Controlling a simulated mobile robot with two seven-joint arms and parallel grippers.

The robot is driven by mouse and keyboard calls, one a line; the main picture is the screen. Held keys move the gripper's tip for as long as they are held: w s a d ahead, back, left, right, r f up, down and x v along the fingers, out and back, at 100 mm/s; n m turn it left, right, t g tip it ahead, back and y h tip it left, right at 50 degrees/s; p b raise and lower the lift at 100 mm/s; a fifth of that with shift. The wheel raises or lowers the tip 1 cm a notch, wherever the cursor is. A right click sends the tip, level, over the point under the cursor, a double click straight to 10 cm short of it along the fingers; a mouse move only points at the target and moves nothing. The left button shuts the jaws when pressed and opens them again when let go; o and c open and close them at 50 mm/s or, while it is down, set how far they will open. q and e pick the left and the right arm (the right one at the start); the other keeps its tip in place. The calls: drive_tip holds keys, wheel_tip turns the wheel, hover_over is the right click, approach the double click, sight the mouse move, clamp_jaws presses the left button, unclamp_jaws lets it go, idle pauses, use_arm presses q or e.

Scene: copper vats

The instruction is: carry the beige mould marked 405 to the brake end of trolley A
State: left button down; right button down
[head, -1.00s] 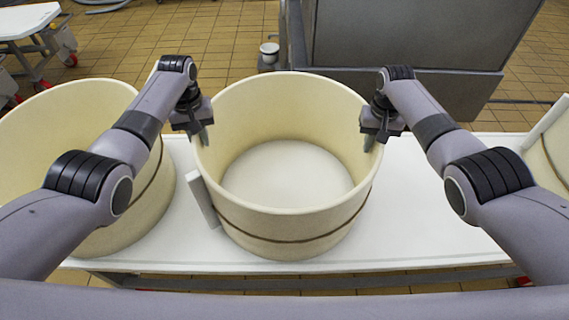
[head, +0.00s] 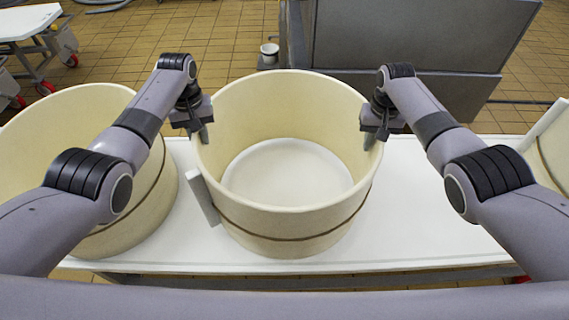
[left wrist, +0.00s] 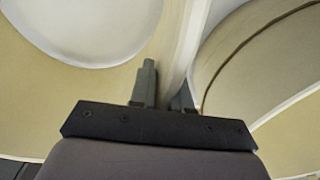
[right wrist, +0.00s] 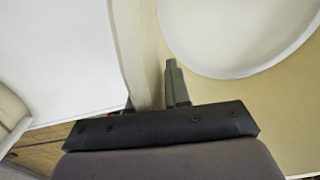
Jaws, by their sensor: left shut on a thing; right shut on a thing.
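A round, open beige mould (head: 285,222) with a dark band stands in the middle of the head view, at the white trolley top (head: 420,215). I cannot tell whether its base touches the top. A pale plate (head: 206,198) sits on its left side; no number is readable. My left gripper (head: 204,133) is shut on its left rim, and the left wrist view shows the wall (left wrist: 183,45) between the fingers. My right gripper (head: 369,138) is shut on its right rim; the right wrist view shows the wall (right wrist: 140,50) between the fingers. The mould is empty and looks upright.
Another beige mould (head: 130,225) is close on the left, partly behind my left arm. A third (head: 556,150) is cut off at the right edge. A grey metal vat or cabinet (head: 410,35) stands behind. A white-topped trolley (head: 28,20) with red wheels is at the upper left.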

use_arm(q)
drive_tip(key=shift+w+r+p, duration=0.1)
drive_tip(key=shift+r+p, duration=0.9)
drive_tip(key=shift+r, duration=0.45)
